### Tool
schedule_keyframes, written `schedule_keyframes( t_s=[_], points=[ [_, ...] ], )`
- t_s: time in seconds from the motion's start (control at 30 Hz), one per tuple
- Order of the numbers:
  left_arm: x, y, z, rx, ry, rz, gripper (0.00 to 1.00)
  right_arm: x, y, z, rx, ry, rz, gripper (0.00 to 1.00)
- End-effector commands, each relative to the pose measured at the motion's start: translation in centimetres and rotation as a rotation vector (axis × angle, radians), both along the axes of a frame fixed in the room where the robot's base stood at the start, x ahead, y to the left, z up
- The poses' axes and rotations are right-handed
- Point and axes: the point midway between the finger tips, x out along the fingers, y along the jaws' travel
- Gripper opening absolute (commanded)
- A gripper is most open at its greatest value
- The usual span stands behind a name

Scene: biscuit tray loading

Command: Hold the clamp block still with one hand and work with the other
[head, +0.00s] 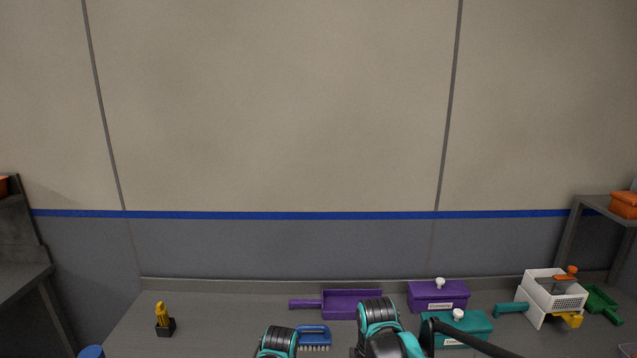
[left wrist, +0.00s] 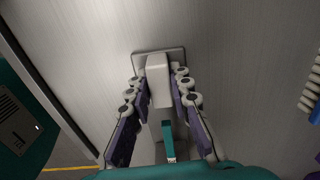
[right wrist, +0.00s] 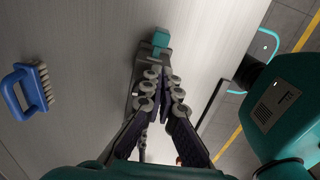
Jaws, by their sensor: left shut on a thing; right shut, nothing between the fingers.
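The clamp block (left wrist: 160,82) is a pale grey block on a flat base plate, standing on the metal table, in the left wrist view. My left gripper (left wrist: 159,88) is shut on it, one finger on each side. A teal-ended lever (left wrist: 168,138) shows close below the block, between the fingers. In the right wrist view the teal end (right wrist: 160,40) shows just beyond my right gripper (right wrist: 163,76), which is shut and empty. Its fingertips are close to the grey clamp; whether they touch it I cannot tell. In the head view the clamp and both grippers are out of sight.
A blue brush (head: 314,337) lies beside my arms, with a purple dustpan (head: 350,304) behind. Purple (head: 437,297) and teal (head: 472,327) lidded boxes and a white basket (head: 540,290) stand to the right. A yellow-handled item (head: 163,318) stands left, with clear table between.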

Motion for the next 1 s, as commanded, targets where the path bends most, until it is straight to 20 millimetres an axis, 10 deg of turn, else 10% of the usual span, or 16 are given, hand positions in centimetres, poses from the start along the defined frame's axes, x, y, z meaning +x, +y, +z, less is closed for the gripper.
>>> schedule_keyframes(
  t_s=[1.0],
  points=[
    [-0.1, -0.1, -0.4, -0.002, 0.000, -0.001, 0.00, 1.8, 0.3, -0.2, 0.004, -0.002, 0.002, 0.00]
  ],
)
